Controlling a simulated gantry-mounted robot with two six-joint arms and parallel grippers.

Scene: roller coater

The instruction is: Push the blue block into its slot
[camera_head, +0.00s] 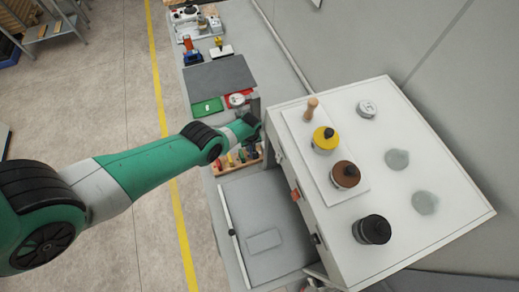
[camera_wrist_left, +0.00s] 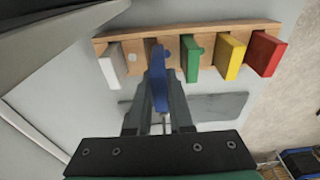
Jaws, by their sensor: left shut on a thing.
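In the left wrist view a wooden rack (camera_wrist_left: 205,30) holds a row of upright coloured blocks: white (camera_wrist_left: 110,65), green (camera_wrist_left: 191,58), yellow (camera_wrist_left: 230,56) and red (camera_wrist_left: 265,52). The blue block (camera_wrist_left: 157,78) is between the white and green ones, its far end against the rack; I cannot tell how deep it sits in its slot. My left gripper (camera_wrist_left: 160,98) is shut on the blue block's near part. In the head view the rack (camera_head: 240,160) shows below the end of my left arm, which hides the gripper and the blue block. My right gripper is not in view.
A white cabinet (camera_head: 440,200) stands close on the right, with a yellow-topped pot (camera_head: 325,140), a brown-topped pot (camera_head: 345,174) and a black pot (camera_head: 372,230) on it. A grey panel (camera_head: 265,215) lies in front of the rack. A green tray (camera_head: 207,107) is behind.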

